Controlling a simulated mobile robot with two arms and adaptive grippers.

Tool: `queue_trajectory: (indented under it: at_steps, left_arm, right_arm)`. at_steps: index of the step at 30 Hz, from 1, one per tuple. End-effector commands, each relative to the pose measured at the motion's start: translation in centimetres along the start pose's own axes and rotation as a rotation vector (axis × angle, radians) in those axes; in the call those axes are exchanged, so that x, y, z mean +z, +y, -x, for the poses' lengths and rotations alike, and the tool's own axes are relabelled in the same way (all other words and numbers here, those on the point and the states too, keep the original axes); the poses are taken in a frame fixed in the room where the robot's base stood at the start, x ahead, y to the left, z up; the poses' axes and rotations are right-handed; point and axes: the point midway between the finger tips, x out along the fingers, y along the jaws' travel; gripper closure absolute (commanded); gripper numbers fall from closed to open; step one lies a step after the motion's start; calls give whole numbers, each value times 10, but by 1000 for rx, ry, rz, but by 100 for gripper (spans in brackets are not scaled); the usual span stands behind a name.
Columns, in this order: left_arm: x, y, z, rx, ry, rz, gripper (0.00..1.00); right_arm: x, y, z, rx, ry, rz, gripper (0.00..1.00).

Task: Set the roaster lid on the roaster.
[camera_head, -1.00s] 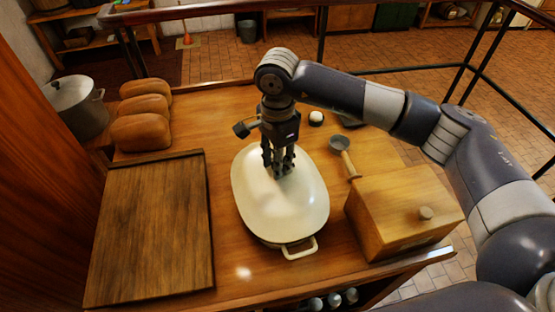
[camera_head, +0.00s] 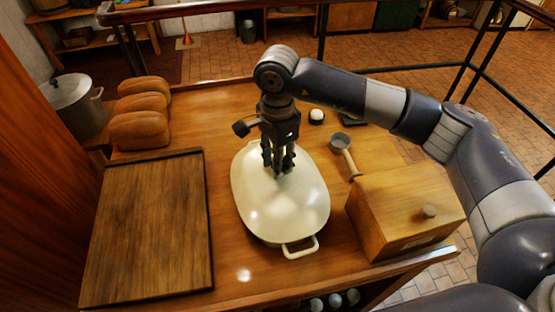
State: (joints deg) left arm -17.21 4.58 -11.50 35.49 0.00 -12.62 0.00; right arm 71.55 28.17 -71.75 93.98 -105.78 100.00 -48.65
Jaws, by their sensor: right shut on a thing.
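The cream oval roaster lid (camera_head: 285,215) is at the middle of the wooden counter. It lies over the roaster (camera_head: 300,247), of which the near side and a loop handle show below the lid's edge. My right gripper (camera_head: 279,170) points down at the middle of the lid and is shut on the lid's handle, which the fingers mostly hide. I cannot tell whether the lid's rim touches the roaster all round. My left gripper is not in view.
A wooden board (camera_head: 147,228) lies left of the roaster, with several loaves (camera_head: 140,130) and a metal pot (camera_head: 76,103) behind it. A wooden box (camera_head: 405,210) stands close on the right, with a scoop (camera_head: 344,153) and a small white-topped item (camera_head: 316,117) behind.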

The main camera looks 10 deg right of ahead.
Motion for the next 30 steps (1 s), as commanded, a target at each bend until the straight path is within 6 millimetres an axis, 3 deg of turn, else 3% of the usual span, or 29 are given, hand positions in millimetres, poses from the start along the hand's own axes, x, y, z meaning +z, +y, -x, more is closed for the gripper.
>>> queue_trajectory:
  at_steps: [12,13,15,16,30]
  left_arm:
    - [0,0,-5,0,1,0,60]
    - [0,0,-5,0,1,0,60]
    - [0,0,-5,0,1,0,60]
    - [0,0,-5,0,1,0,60]
    - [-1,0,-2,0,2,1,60]
  right_arm:
    - [0,0,0,-2,0,0,100]
    - [0,0,0,-2,0,0,69]
    - [0,0,0,-2,0,0,53]
    - [0,0,0,-2,0,0,50]
    - [0,0,5,0,1,0,50]
